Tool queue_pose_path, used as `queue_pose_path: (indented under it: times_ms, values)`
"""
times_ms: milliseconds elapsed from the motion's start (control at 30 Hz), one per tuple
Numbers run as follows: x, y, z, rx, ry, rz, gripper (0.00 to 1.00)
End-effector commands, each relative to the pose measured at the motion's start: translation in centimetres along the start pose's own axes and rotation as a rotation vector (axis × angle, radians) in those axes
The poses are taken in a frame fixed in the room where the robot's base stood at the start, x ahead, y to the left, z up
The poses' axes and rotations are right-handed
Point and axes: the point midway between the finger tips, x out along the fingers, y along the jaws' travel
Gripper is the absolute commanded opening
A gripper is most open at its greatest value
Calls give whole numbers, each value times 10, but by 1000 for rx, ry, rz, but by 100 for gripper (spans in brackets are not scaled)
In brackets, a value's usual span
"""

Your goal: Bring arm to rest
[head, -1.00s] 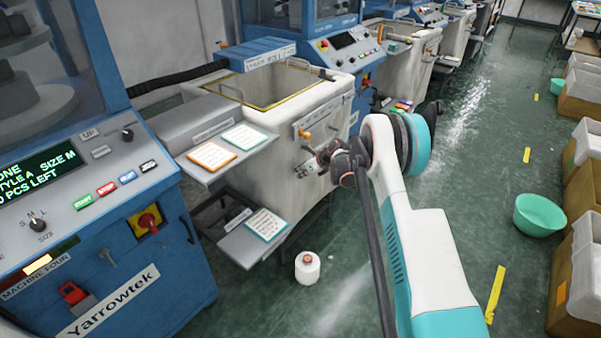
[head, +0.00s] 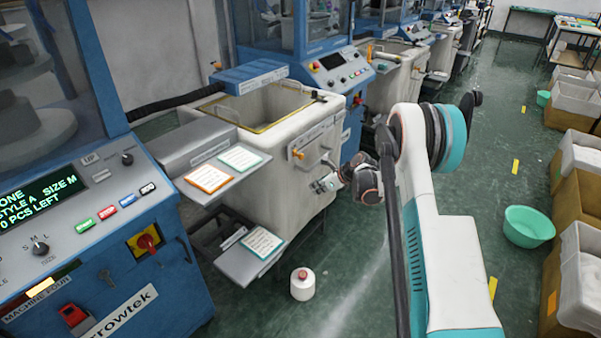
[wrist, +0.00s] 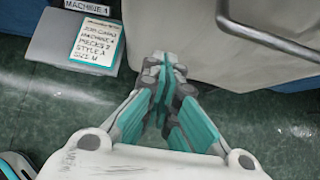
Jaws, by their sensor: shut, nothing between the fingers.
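My gripper (wrist: 165,75) shows in the wrist view with its teal fingers together and nothing between them. In the head view my gripper (head: 322,186) is small and lies in front of the white bin (head: 312,150). My white and teal arm reaches up from the lower right and bends over toward the bin. In the wrist view the fingers point at the lower wall of the bin (wrist: 205,45), over the green floor. I cannot tell whether the fingertips touch the bin.
A blue knitting machine (head: 150,270) stands at the left. Shelves with cards (head: 240,157) and a low shelf with a job card (head: 262,243) stick out beside the bin. A white cone (head: 302,284) and green basin (head: 528,226) stand on the floor. Boxes (head: 580,230) line the right.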

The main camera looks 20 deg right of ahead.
Motion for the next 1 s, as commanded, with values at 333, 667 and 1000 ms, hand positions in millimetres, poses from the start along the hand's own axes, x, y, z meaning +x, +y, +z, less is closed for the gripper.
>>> queue_pose_path:
  times_ms: [333, 667, 1000]
  values:
    - [-38, 17, 34, -165, 31, -13, 0]
    - [-134, 72, 93, -602, 118, -35, 0]
    - [-229, 145, 118, -1057, 215, -31, 0]
